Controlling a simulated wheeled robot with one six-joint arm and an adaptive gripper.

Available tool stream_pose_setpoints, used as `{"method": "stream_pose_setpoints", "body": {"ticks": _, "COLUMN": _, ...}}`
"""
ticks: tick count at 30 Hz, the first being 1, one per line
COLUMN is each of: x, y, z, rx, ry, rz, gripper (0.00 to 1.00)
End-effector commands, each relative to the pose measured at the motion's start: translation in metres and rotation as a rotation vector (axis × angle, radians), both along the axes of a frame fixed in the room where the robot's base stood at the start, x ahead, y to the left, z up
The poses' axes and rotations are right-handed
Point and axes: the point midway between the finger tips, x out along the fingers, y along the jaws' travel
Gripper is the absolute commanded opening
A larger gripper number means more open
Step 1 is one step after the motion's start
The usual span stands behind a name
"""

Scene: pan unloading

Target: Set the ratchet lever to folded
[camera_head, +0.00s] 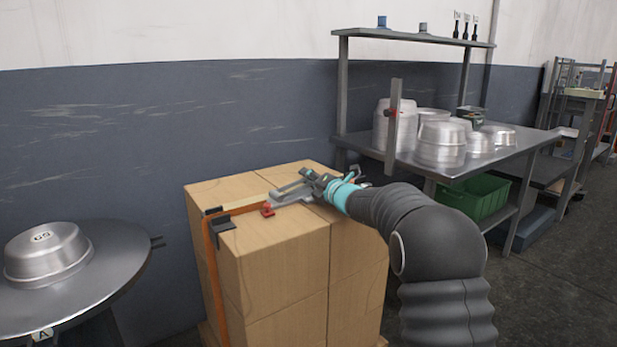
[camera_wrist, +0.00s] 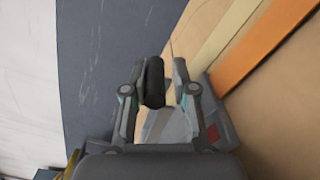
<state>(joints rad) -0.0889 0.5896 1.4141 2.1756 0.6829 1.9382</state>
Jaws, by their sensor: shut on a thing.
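The grey ratchet (camera_head: 285,197) sits on top of the stacked cardboard boxes, with a red part (camera_head: 267,209) at its left end. Its body also shows in the wrist view (camera_wrist: 168,124) below the fingers. The ratchet lever (camera_head: 290,187) lies low and close over the body in the head view; its exact angle is hard to tell. Its dark round grip (camera_wrist: 154,82) is between my fingers in the wrist view. My gripper (camera_head: 309,176) is shut on the lever, reaching in from the right. The fingers partly hide the lever's end.
An orange strap (camera_head: 212,265) runs over the boxes (camera_head: 290,250) and down their left side. A round metal table (camera_head: 110,285) with a pan (camera_head: 47,252) stands at left. A steel bench (camera_head: 520,143) with several pans is behind at right, with a green crate (camera_head: 480,197) below.

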Motion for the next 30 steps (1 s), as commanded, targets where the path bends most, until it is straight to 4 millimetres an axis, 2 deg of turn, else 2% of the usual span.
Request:
{"method": "stream_pose_setpoints", "body": {"ticks": 8, "x": 0.000, "y": 0.000, "z": 0.000, "rx": -0.001, "ry": 0.000, "rz": 0.001, "gripper": 0.00}}
{"method": "stream_pose_setpoints", "body": {"ticks": 9, "x": 0.000, "y": 0.000, "z": 0.000, "rx": -0.001, "ry": 0.000, "rz": 0.001, "gripper": 0.34}}
{"method": "stream_pose_setpoints", "body": {"ticks": 10, "x": 0.000, "y": 0.000, "z": 0.000, "rx": -0.001, "ry": 0.000, "rz": 0.001, "gripper": 0.41}}
{"method": "stream_pose_setpoints", "body": {"ticks": 11, "x": 0.000, "y": 0.000, "z": 0.000, "rx": -0.001, "ry": -0.001, "rz": 0.000, "gripper": 0.43}}
{"method": "stream_pose_setpoints", "body": {"ticks": 23, "x": -0.004, "y": -0.006, "z": 0.001, "rx": -0.001, "ry": 0.001, "rz": -0.003, "gripper": 0.43}}
{"method": "stream_pose_setpoints", "body": {"ticks": 30, "x": -0.034, "y": -0.027, "z": 0.002, "rx": -0.001, "ry": -0.001, "rz": -0.003, "gripper": 0.43}}
